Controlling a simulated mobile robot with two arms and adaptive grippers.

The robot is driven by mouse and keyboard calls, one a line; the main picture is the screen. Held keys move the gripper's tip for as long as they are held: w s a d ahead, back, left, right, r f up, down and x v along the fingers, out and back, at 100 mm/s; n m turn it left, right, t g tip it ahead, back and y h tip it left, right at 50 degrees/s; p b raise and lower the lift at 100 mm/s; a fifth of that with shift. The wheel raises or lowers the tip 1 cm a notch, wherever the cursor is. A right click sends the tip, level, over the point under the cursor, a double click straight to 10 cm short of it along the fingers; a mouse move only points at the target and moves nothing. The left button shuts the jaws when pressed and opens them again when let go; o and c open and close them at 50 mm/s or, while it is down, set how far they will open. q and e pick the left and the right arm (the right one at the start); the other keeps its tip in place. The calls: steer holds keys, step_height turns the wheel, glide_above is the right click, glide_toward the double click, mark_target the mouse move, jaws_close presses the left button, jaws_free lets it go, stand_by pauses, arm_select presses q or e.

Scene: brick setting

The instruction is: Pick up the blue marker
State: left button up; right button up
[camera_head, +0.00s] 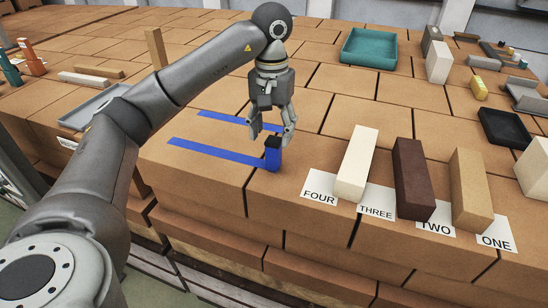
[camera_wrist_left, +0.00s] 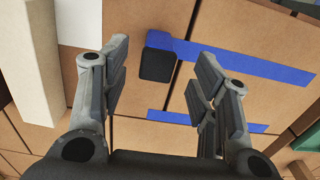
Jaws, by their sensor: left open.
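The blue marker (camera_head: 273,159) stands upright with its black cap on top, at the right end of a blue strip on the brick surface. My left gripper (camera_head: 271,132) points down just above it, open and empty, with its fingers spread around the cap's position in the head view. In the left wrist view the marker (camera_wrist_left: 159,39) shows its black cap toward the camera, between and slightly beyond the open fingers (camera_wrist_left: 163,70). I cannot tell the exact height gap. My right gripper is not in view.
Blue strips (camera_head: 215,151) lie flat left of the marker. To the right stand a white block (camera_head: 357,165), a dark brown block (camera_head: 412,178) and a tan block (camera_head: 470,190) by number cards. A teal tray (camera_head: 368,47) is behind. Bare brick surrounds the marker.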

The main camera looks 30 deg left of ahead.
mark_target(274, 151)
arm_select(q)
step_height(274, 151, down, 2)
steer(key=shift+f, duration=0.1)
steer(key=shift+w+f+p, duration=0.2)
steer(key=shift+f+p, duration=0.35)
steer(key=shift+f, duration=0.65)
steer(key=shift+w+f+p, duration=0.15)
steer(key=shift+f+p, duration=0.35)
steer(key=shift+f, duration=0.9)
steer(key=shift+c, duration=0.2)
steer(key=c, duration=1.1)
steer(key=shift+o, duration=0.2)
steer(key=shift+r, duration=0.15)
